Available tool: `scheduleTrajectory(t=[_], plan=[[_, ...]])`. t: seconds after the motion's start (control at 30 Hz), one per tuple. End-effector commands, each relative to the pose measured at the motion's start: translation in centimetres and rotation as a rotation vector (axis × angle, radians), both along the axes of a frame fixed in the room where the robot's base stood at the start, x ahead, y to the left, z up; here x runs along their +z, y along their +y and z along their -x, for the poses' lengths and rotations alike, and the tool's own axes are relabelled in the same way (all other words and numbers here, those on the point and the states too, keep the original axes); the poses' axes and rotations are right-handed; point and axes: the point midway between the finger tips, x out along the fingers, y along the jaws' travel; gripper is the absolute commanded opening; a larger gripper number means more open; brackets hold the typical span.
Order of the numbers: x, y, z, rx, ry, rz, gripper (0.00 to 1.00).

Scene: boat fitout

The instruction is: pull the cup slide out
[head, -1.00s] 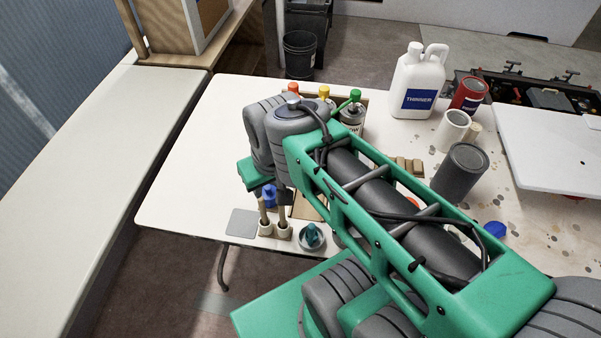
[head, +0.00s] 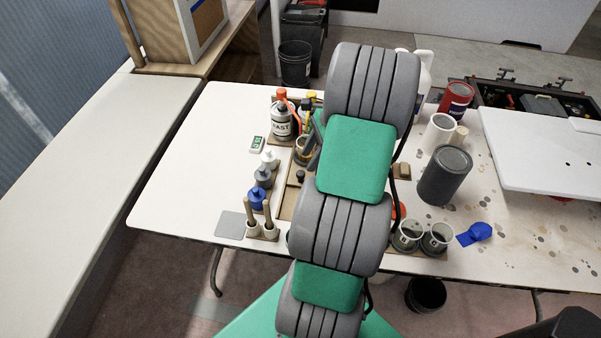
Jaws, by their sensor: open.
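Two grey cups (head: 421,237) stand side by side on a small tan base (head: 432,253) at the front edge of the white table, right of my arm. This base looks like the cup slide; its far end and any handle cannot be made out. My arm rises through the middle of the picture, left of the cups, and covers the table behind it. A sliver of green and dark grey shows at the arm's left side and may be part of my wrist. My gripper's fingertips are hidden behind the arm.
A dark grey can (head: 445,174) stands behind the cups, and a blue item (head: 476,233) lies right of them. Left of my arm are bottles, a tin (head: 283,123) and a holder with two sticks (head: 263,229). The table's left part (head: 187,165) is clear. A black bucket (head: 426,294) is below the front edge.

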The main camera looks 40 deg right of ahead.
Motion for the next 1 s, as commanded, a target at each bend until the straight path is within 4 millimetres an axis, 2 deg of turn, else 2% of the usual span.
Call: scheduleTrajectory(t=[0.3, 0.43, 0.73, 1.0], plan=[[-5.0, 1.9, -0.9, -0.008, 0.005, -0.007, 0.45], [-6.6, 2.4, -1.3, -0.009, 0.003, -0.005, 0.45], [-7.1, 2.5, -1.4, -0.009, 0.002, -0.002, 0.45], [-7.1, 2.5, -1.4, -0.008, 0.003, -0.003, 0.24]])
